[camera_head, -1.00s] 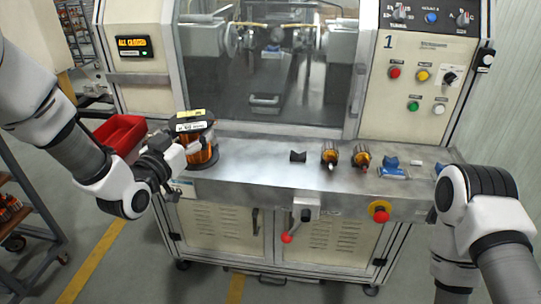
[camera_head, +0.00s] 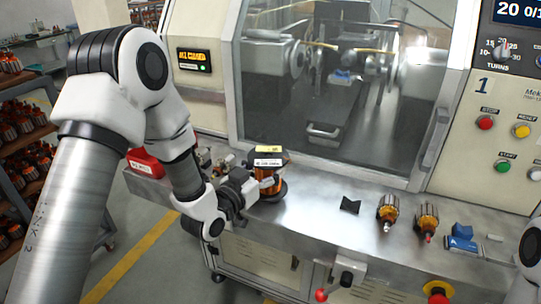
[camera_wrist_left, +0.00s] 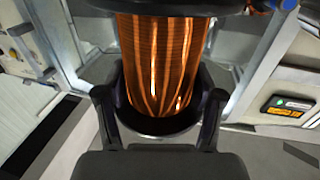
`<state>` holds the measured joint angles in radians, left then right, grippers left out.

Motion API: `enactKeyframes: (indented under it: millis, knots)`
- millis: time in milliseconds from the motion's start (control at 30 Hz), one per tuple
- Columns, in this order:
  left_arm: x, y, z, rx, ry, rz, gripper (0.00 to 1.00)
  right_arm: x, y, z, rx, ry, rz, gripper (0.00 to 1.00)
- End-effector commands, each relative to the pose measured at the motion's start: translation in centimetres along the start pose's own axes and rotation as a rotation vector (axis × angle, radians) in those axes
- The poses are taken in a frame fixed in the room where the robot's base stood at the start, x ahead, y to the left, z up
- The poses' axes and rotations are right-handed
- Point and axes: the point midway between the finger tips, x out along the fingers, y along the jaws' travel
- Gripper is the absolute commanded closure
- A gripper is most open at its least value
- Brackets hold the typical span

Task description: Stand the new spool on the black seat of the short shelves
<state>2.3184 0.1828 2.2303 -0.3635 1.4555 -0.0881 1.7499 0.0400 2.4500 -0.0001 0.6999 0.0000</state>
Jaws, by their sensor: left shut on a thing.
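The spool (camera_head: 267,178) has copper-coloured wire between black flanges, with yellow and white labels on top. It is upright at the front of the machine's metal ledge; I cannot tell whether its base touches the ledge. My left gripper (camera_head: 250,188) is shut on it from the left. In the left wrist view, the copper winding (camera_wrist_left: 162,62) stands between the two dark fingers (camera_wrist_left: 160,112), above the lower black flange. My right gripper is out of view; only part of that arm shows at the right edge. I cannot make out a black seat on the shelves.
Shelves with several copper armatures (camera_head: 25,130) stand at the far left. A red bin (camera_head: 145,163) is behind my left arm. On the ledge (camera_head: 310,215) are a black V-shaped block (camera_head: 350,204), two armatures (camera_head: 388,212) (camera_head: 427,221) and a blue block (camera_head: 461,238). Floor shows at lower left.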

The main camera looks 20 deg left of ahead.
Motion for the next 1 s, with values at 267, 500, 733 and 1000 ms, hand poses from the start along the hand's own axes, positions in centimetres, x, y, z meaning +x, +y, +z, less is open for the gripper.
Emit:
enactKeyframes:
  millis: [267,500,733,1000]
  knots:
    - [0.0,0.0,2.7,0.002,0.006,0.001,1.0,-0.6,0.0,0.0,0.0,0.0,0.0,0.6]
    - [0.0,0.0,3.0,0.001,0.005,0.0,1.0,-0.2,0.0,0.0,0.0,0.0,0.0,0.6]
    - [0.0,0.0,3.2,0.0,-0.001,0.0,0.08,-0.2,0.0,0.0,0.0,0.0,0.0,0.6]
    - [0.0,0.0,2.9,0.0,-0.001,0.0,0.08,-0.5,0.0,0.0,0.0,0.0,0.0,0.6]
